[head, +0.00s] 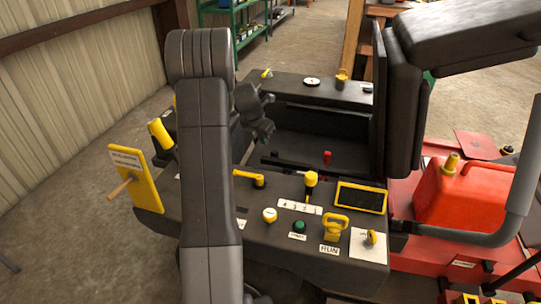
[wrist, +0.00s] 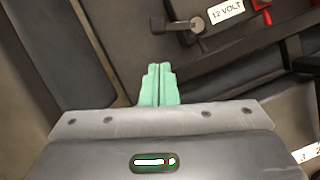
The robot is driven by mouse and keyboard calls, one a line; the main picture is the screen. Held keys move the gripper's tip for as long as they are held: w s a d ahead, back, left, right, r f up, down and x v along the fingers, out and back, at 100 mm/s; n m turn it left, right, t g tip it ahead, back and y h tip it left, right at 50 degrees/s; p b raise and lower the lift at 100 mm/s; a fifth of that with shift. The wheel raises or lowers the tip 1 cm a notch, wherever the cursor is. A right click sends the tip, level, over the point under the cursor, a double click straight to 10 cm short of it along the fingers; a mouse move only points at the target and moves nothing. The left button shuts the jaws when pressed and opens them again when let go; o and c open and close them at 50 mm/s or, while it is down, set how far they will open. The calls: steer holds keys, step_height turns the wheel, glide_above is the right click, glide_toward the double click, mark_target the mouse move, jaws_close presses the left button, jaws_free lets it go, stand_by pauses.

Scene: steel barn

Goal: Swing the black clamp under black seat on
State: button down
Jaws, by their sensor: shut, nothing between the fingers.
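In the wrist view a dark clamp (wrist: 190,25) with a short lever and rounded end lies near the top, left of a white "12 VOLT" label (wrist: 226,11). A red clamp part (wrist: 262,8) is to the label's right. My gripper (wrist: 160,68) has pale green fingers pressed together, with nothing between them. Its tips point toward the dark clamp and are apart from it in the picture. In the head view the black seat (head: 400,105) stands tilted up beside the open dark bay. My arm covers part of that bay, and I cannot make out the dark clamp there.
A control panel in front carries a yellow lever (head: 250,178), a green button (head: 300,225), a yellow key-shaped handle (head: 335,227) and a dark screen (head: 360,197). A small red part (head: 327,157) shows in the bay. A red machine body (head: 440,205) stands at right.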

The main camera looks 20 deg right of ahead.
steer(key=b+x, duration=0.2)
steer(key=x, duration=0.8)
